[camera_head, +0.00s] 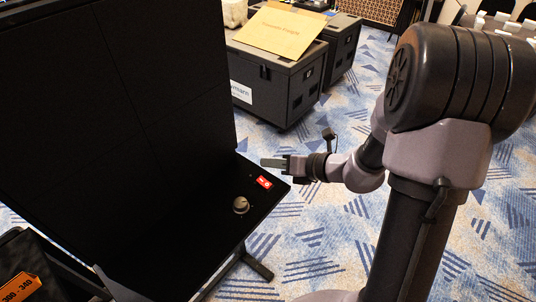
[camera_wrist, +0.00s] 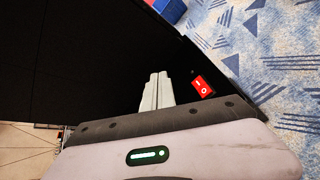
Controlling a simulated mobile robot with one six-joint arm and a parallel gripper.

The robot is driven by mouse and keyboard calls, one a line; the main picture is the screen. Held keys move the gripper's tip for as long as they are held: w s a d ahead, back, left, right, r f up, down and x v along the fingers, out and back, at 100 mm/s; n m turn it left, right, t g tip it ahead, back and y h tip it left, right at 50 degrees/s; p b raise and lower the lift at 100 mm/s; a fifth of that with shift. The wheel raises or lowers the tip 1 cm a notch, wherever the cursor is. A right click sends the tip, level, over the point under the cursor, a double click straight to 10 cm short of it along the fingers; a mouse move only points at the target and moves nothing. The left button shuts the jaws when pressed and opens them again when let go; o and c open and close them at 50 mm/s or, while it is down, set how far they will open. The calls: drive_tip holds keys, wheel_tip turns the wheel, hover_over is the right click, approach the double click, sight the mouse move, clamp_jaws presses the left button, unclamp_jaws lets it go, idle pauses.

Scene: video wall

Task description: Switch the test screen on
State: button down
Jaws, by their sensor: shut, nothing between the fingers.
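The test screen (camera_head: 110,110) is a large black panel at the left of the head view, and its face is dark. A black shelf at its base carries a red rocker switch (camera_head: 264,182) with white marks and a round grey knob (camera_head: 240,205). The red switch also shows in the wrist view (camera_wrist: 203,87), marked with a line and a circle, just right of my fingers. My gripper (camera_head: 264,162) is shut and empty, and its fingertips are above the shelf's far edge, near the switch. In the wrist view the closed fingers (camera_wrist: 156,84) point at the black panel. I cannot tell whether they touch anything.
A black wheeled case (camera_head: 272,85) with a cardboard sheet (camera_head: 281,30) on top stands behind the shelf. An orange label (camera_head: 20,288) is at the lower left. Patterned blue carpet (camera_head: 330,235) is open on the right of the shelf.

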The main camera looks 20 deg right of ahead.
sight(265, 182)
drive_tip(key=shift+m, duration=0.4)
drive_tip(key=w+f+b, duration=0.1)
drive_tip(key=f+b, duration=0.1)
drive_tip(key=f, duration=0.1)
drive_tip(key=w+f+b, duration=0.1)
drive_tip(key=f+b, duration=0.1)
drive_tip(key=b, duration=0.1)
drive_tip(key=w+f+b, duration=0.1)
drive_tip(key=f+b, duration=0.1)
drive_tip(key=f, duration=0.1)
drive_tip(key=shift+a+f, duration=0.25)
drive_tip(key=shift+f, duration=0.05)
idle(1.6)
drive_tip(key=shift+w+f+b, duration=0.15)
drive_tip(key=shift+f+b, duration=0.2)
drive_tip(key=shift+b, duration=0.1)
drive_tip(key=shift+w+a+f, duration=0.1)
drive_tip(key=shift+f, duration=0.3)
idle(0.4)
drive_tip(key=shift+r, duration=0.15)
drive_tip(key=shift+s+r+p, duration=0.25)
drive_tip(key=shift+r+p, duration=0.25)
drive_tip(key=shift+r, duration=0.15)
